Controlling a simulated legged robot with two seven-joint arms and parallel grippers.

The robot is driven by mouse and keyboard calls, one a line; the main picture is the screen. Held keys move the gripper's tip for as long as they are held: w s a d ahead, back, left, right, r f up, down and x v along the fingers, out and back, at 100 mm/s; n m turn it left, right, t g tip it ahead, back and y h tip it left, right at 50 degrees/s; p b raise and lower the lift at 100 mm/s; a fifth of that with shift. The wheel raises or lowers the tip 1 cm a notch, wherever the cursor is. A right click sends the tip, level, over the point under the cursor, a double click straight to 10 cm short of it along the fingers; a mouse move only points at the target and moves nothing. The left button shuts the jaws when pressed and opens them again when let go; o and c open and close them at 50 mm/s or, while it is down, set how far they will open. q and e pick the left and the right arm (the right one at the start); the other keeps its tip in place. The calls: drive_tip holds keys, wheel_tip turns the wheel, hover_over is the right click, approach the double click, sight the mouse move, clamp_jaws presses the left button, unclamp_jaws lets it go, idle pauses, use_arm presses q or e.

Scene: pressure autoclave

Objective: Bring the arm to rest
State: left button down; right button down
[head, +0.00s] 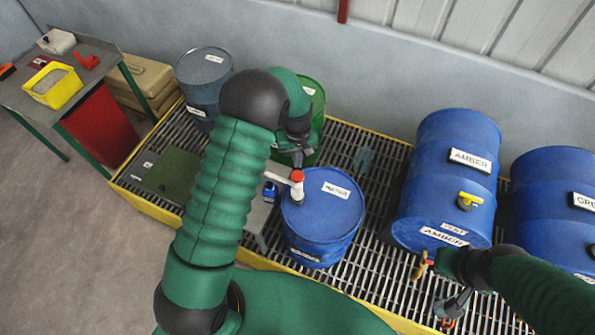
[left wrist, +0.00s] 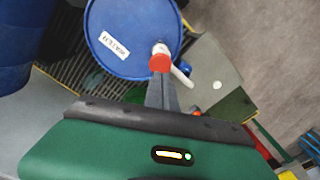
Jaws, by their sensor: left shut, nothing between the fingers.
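My left arm reaches up from the bottom of the head view and bends over at the top. Its gripper (head: 301,150) points down behind a small blue drum (head: 325,215). In the left wrist view the fingers (left wrist: 161,92) are together and empty. Their tips appear close to the red cap (left wrist: 160,62) of a white pipe fitting on the drum's rim; I cannot tell whether they touch. The cap also shows in the head view (head: 297,176). My right arm comes in at the lower right, near a lying blue drum; its finger state is unclear.
Two large blue drums (head: 440,190) lie at the right. A grey drum (head: 203,82) and a partly hidden green drum (head: 314,100) stand behind my left arm. A bench with a yellow bin (head: 52,87) is at the left.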

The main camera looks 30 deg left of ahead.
use_arm(q)
drive_tip(key=shift+r, duration=0.6)
use_arm(e)
drive_tip(key=shift+r, duration=0.45)
